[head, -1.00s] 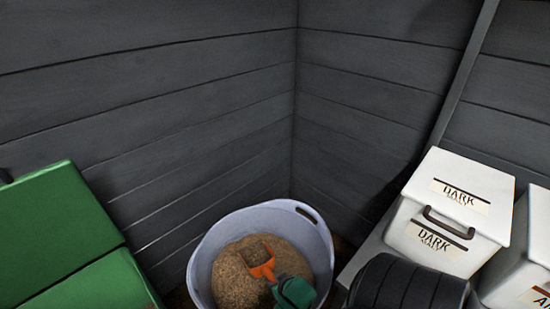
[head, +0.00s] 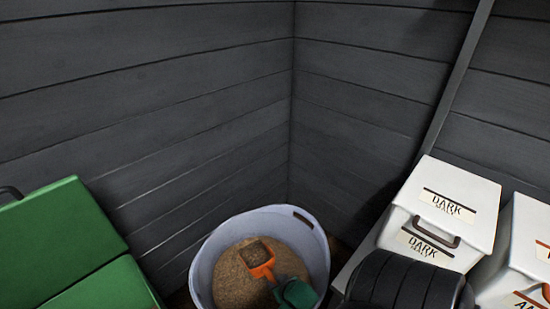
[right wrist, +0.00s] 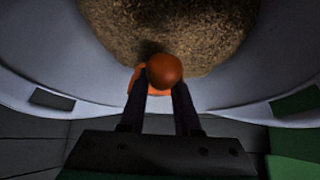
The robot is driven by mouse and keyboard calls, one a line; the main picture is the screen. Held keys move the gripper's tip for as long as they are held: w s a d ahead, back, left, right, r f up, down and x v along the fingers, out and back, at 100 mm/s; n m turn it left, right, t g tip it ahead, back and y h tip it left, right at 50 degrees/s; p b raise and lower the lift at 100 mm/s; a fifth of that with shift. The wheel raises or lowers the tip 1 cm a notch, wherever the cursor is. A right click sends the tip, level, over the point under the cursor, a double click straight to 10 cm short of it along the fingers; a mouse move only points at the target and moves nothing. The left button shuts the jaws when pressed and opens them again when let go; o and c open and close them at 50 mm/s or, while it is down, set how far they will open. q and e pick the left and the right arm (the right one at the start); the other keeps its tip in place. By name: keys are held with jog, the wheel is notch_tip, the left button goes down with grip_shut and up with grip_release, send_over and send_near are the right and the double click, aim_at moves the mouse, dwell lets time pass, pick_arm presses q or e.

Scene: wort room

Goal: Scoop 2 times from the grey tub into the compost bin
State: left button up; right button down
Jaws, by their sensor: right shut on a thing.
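The grey tub (head: 205,262) stands in the corner, partly filled with brown grain (head: 235,290). My right gripper (head: 280,291) is over the tub, shut on the handle of an orange scoop (head: 264,270). The scoop's bowl looks full of grain and shows against the grain bed; its exact height above it is hard to tell. In the right wrist view the handle's round orange end (right wrist: 164,71) sits between the two dark fingers. The green bin (head: 60,235) at the left, likely the compost bin, appears closed on top. My left gripper is out of view.
White lidded boxes marked DARK (head: 450,205) and another white box (head: 520,250) stand at the right. Dark plank walls (head: 200,110) close off the corner behind the tub. The tub's rim surrounds the scoop.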

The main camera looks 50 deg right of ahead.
jog(key=shift+s+a+r+p, duration=0.1)
jog(key=shift+s+r+p, duration=0.05)
jog(key=shift+r+p, duration=0.45)
jog(key=shift+s+r+p, duration=0.1)
jog(key=shift+r+p, duration=0.4)
jog(key=shift+r, duration=0.1)
jog(key=shift+r+p, duration=0.35)
jog(key=shift+r, duration=0.05)
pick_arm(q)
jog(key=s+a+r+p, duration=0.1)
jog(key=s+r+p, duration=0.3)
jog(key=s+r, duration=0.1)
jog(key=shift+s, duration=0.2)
pick_arm(e)
jog(key=shift+t+h, duration=0.3)
jog(key=shift+t, duration=0.5)
jog(key=shift+s+a+r, duration=0.1)
jog(key=shift+s+r, duration=0.1)
jog(key=shift+r, duration=1.2)
jog(key=shift+s+r, duration=0.2)
jog(key=shift+r, duration=1.15)
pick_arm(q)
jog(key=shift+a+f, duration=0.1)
pick_arm(e)
jog(key=shift+w, duration=0.1)
